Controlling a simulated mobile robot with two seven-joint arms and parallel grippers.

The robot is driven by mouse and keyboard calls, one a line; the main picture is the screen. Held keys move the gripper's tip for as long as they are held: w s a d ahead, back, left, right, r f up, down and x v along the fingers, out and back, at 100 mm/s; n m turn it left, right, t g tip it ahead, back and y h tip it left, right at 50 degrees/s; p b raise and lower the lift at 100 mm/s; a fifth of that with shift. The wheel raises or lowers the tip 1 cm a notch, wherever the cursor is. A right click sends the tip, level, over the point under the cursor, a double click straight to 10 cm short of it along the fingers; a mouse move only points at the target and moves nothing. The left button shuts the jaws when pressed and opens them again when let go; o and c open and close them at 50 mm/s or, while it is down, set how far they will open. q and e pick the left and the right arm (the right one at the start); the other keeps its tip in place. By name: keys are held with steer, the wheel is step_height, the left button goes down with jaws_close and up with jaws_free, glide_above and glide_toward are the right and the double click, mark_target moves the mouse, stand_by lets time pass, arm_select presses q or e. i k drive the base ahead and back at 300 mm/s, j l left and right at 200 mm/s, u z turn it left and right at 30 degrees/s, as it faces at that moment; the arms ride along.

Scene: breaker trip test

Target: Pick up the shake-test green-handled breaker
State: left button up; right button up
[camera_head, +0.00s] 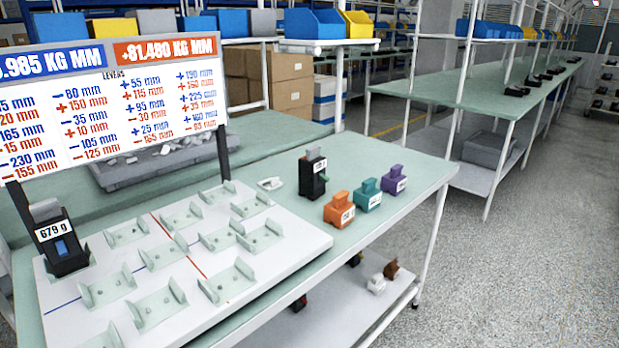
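A black breaker (311,180) stands upright on the green table at the back right of the white board. Another black breaker (65,258) with a blue part and a "679 g" label stands at the board's left edge. The white board (290,233) carries several empty pale green holders (229,281) and red and blue lines. Neither of my grippers is in view.
Orange (339,210), teal (368,195) and purple (394,180) blocks stand right of the black breaker. A small white object (270,184) lies left of it. A sign (120,100) on dark posts rises behind the board. A lower shelf (340,303) holds small items.

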mark_target(312, 179)
steer(key=u, duration=0.95)
steer(key=l+u, duration=0.8)
steer(key=u, duration=0.15)
steer(key=k+l+u, duration=0.1)
steer(key=l+u, duration=0.15)
steer(key=l, duration=0.2)
steer(key=k+l+u, duration=0.2)
steer(key=l, duration=0.2)
steer(key=i, duration=0.1)
